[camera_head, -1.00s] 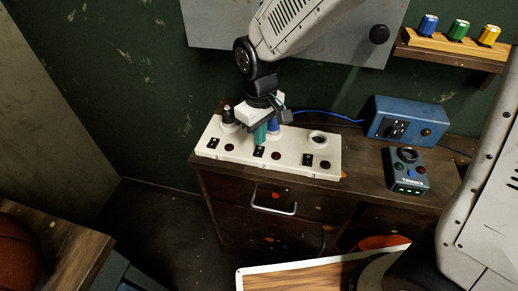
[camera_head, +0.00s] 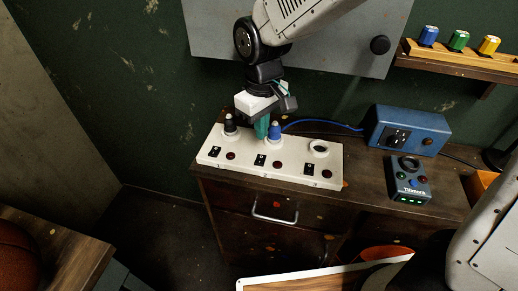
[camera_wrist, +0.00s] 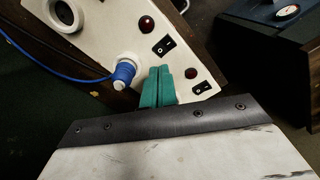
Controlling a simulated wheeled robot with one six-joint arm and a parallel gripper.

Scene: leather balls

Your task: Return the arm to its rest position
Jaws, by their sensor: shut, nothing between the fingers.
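My gripper (camera_head: 262,127) has teal fingers that are closed together with nothing between them. It hangs above the white panel (camera_head: 222,158), just left of and behind a blue plug (camera_head: 275,131) in the middle socket. In the wrist view the gripper (camera_wrist: 157,86) shows with its teal fingers side by side, next to the blue plug (camera_wrist: 124,72), which has a blue cable. A black plug (camera_head: 230,124) stands in the left socket. The right socket (camera_head: 318,149) is empty.
The panel lies on a dark wooden cabinet (camera_head: 365,200) with drawers. A blue box (camera_head: 408,128) and a small tester (camera_head: 406,180) stand to the right. A shelf (camera_head: 460,57) holds blue, green and yellow pieces. A grey board (camera_head: 300,40) is on the wall behind my arm.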

